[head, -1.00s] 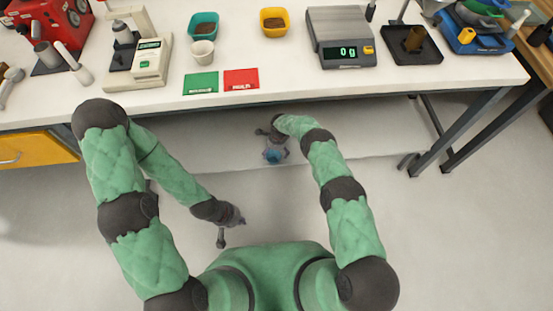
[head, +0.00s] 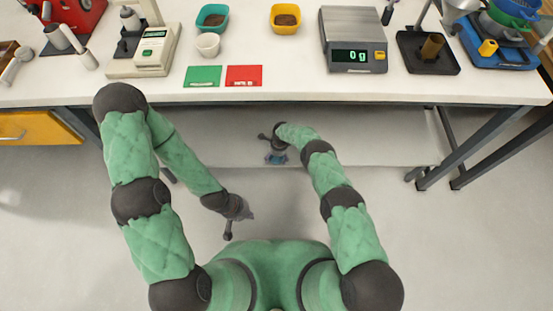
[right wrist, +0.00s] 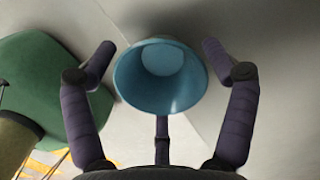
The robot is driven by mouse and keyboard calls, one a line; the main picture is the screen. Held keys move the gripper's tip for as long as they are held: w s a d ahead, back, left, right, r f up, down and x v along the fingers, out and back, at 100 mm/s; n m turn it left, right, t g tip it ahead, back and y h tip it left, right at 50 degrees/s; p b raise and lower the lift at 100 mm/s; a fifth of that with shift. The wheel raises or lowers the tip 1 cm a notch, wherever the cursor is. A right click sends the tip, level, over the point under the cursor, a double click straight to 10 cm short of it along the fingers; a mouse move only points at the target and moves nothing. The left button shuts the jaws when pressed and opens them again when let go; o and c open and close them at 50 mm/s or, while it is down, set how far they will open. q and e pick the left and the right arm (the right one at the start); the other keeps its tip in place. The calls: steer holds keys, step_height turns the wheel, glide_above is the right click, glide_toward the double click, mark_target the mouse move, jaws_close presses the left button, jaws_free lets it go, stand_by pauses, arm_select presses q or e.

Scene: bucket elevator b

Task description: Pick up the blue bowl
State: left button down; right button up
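The blue bowl (right wrist: 160,95) is large in the right wrist view, its round opening facing the camera. My right gripper (right wrist: 158,48) has its dark fingers spread around the bowl, with gaps between the side fingers and the rim; whether the rear finger touches it I cannot tell. In the head view a small blue shape (head: 276,159) shows at my right gripper, over the area under the bench's front edge, mostly covered. My left gripper (head: 240,212) hangs low over the floor near my body, away from the bowl; its finger opening is unclear.
The white bench (head: 300,75) spans the top, with a scale (head: 351,40), a teal container (head: 211,18), a yellow container (head: 285,18), a white cup (head: 208,44) and green and red cards. Bench legs (head: 470,140) stand at right. The floor around is mostly clear.

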steer(key=c, duration=0.6)
steer(key=shift+r, duration=0.1)
